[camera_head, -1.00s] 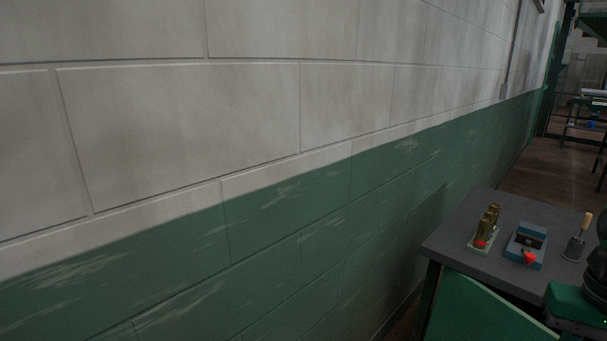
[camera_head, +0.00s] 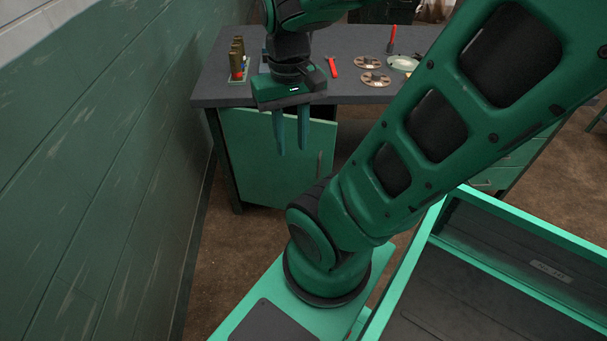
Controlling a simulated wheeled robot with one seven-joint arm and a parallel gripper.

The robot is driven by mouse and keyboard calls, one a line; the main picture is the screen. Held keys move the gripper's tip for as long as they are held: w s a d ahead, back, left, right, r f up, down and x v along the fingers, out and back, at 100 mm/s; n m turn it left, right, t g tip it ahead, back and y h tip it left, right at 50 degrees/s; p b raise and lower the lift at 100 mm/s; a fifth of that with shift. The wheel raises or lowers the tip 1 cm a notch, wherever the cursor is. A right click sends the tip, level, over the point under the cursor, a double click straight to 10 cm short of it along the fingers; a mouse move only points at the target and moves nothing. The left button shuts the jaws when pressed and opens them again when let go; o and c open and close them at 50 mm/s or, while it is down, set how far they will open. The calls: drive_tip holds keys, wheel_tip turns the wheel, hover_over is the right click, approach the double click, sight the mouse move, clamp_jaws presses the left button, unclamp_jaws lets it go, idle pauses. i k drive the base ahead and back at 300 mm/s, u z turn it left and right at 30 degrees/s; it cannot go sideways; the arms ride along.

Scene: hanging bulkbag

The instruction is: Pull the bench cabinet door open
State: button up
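The bench cabinet door (camera_head: 255,165) is a flat green panel under the left part of the grey-topped bench (camera_head: 345,50). Its top edge slants out toward me at the right, and a dark gap shows behind it, so it looks ajar. A slim vertical handle (camera_head: 319,165) sits near its right edge. My gripper (camera_head: 292,150) points down in front of the door's upper part, left of the handle. Its two fingers are apart with nothing seen between them but the door behind. Whether a finger touches the door cannot be told.
A block of brass-coloured cylinders (camera_head: 238,60), a red-handled tool (camera_head: 333,68) and round metal parts (camera_head: 375,78) lie on the bench. A green wall (camera_head: 90,170) runs close along the left. Drawers (camera_head: 495,178) stand at the right. Floor (camera_head: 240,255) shows before the door.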

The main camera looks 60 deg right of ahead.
sight(264, 177)
drive_tip(key=u, duration=1.7)
drive_tip(key=k, duration=2.2)
drive_tip(key=z, duration=1.6)
drive_tip(key=i, duration=0.95)
drive_tip(key=z, duration=0.05)
